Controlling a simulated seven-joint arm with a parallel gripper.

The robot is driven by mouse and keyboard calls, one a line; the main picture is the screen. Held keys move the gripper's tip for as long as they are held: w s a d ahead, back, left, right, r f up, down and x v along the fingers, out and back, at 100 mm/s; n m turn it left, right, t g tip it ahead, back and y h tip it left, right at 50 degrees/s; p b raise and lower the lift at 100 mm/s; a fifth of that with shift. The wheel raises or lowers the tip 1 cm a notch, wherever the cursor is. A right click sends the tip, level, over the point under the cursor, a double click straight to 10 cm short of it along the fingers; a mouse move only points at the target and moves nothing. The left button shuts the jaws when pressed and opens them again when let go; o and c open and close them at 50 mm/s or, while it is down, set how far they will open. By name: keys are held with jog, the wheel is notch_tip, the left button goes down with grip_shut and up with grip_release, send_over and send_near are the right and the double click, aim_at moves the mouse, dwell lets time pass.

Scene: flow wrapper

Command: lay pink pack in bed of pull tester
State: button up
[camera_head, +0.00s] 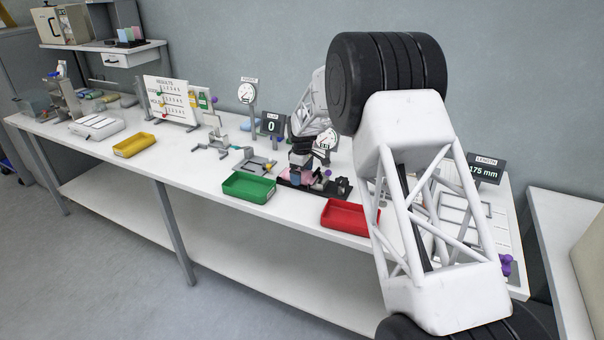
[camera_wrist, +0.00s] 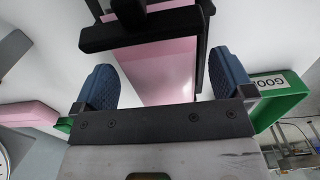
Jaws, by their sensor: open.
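The pink pack (camera_wrist: 155,75) lies in the pull tester, between and beneath its black bars (camera_wrist: 145,28), which hide part of it. In the wrist view my gripper (camera_wrist: 161,68) has its two blue pads apart, one on each side of the pack, with gaps visible. In the head view my gripper (camera_head: 301,172) is low over the black pull tester (camera_head: 342,187), with pink showing beside it. My arm and gripper hide much of the tester there. Another pink piece (camera_wrist: 30,113) shows at the left of the wrist view; I cannot tell what it belongs to.
A green tray (camera_head: 248,187) stands left of the tester and a red tray (camera_head: 345,214) right of it, near the bench's front edge. Dial gauges (camera_head: 246,93) and a small display (camera_head: 271,124) stand behind. A yellow tray (camera_head: 133,145) is farther left, with clear bench around it.

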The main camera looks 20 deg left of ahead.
jog(key=shift+r, duration=3.85)
jog(key=shift+d, duration=0.1)
